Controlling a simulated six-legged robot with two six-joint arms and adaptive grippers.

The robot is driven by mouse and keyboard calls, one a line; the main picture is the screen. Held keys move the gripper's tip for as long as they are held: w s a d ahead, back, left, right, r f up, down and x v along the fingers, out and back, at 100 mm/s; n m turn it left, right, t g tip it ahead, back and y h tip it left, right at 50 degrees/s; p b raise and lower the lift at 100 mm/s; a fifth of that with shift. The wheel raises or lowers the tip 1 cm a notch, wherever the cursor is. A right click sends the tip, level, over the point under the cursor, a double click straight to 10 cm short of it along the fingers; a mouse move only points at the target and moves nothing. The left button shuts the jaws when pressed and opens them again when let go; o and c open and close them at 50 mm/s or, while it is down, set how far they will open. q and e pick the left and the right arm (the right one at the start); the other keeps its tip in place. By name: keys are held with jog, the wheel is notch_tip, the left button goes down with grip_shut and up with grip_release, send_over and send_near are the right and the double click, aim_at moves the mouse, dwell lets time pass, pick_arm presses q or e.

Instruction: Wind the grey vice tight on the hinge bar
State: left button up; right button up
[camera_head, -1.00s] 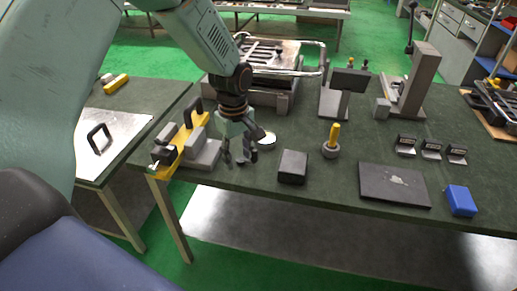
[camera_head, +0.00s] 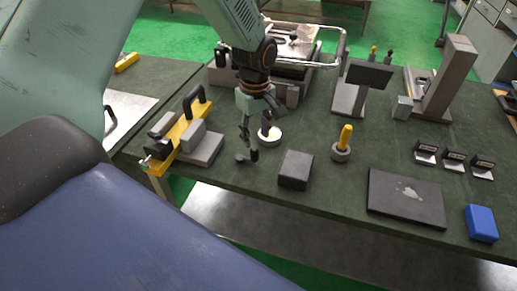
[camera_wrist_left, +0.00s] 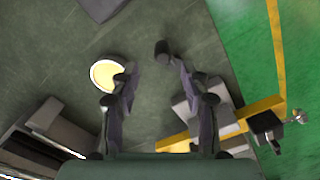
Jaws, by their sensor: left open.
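The grey vice (camera_head: 206,149) stands at the left front of the green bench, with grey blocks on both sides of a yellow bar, which I take for the hinge bar (camera_head: 181,128). The bar has a black arched handle at its far end. A black block and a small metal screw end (camera_head: 146,160) show at its near end. The wrist view shows the vice (camera_wrist_left: 192,108), yellow bar (camera_wrist_left: 262,132) and screw end (camera_wrist_left: 299,117) at lower right. My left gripper (camera_head: 257,143) is open and empty, right of the vice, apart from it. My right gripper is out of view.
A white round dish (camera_head: 268,139) lies just behind the left fingers. A dark block (camera_head: 295,169), a yellow-handled tool (camera_head: 344,143), a dark plate (camera_head: 405,198) and a blue box (camera_head: 481,223) stand to the right. A metal-railed fixture (camera_head: 300,60) is behind.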

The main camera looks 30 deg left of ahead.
aim_at(254, 148)
pick_arm(q)
jog(key=f, duration=0.6)
jog(key=shift+s+a+f+b, duration=0.1)
jog(key=shift+s+b, duration=0.2)
jog(key=shift+b, duration=0.05)
jog(key=shift+w+f, duration=0.1)
jog(key=shift+f, duration=0.55)
jog(key=shift+c, duration=0.4)
grip_shut()
